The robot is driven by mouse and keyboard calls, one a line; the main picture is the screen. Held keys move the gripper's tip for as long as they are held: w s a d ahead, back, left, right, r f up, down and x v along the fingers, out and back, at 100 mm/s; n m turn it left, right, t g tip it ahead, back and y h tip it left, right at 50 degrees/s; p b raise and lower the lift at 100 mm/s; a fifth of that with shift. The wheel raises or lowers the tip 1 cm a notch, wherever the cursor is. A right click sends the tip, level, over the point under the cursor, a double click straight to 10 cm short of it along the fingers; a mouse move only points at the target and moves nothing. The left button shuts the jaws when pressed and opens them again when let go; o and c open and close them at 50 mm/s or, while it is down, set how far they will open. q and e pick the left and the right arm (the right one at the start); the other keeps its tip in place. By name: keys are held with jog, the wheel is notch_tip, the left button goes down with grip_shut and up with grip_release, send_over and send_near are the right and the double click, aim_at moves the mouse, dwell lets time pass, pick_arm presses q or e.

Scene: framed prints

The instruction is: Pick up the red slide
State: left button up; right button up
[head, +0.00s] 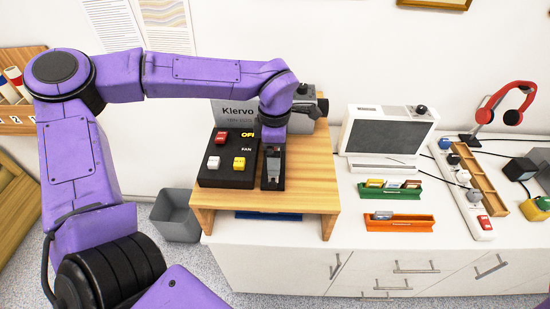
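A green tray (390,193) on the white cabinet holds several small slides. One slide with a reddish-brown top (412,184) stands at its right end; it is too small for me to be sure it is the red slide. An orange tray (405,224) in front of it holds a greyish slide (383,215) at its left. My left gripper (272,182) points down over the wooden stand, just right of the black button box and well left of both trays. Its fingers are small and dark, and I cannot tell their opening. My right gripper is out of view.
The wooden stand (310,185) bears a grey projector marked Klervo (235,110) and a black button box (228,180). A white screen unit (388,132) stands behind the trays.

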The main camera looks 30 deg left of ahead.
pick_arm(q)
jog(key=shift+s+f, duration=0.1)
jog(key=shift+f, duration=0.45)
jog(key=shift+s, duration=0.1)
jog(key=shift+c, duration=0.9)
jog(key=c, duration=0.9)
jog(key=shift+c, duration=0.2)
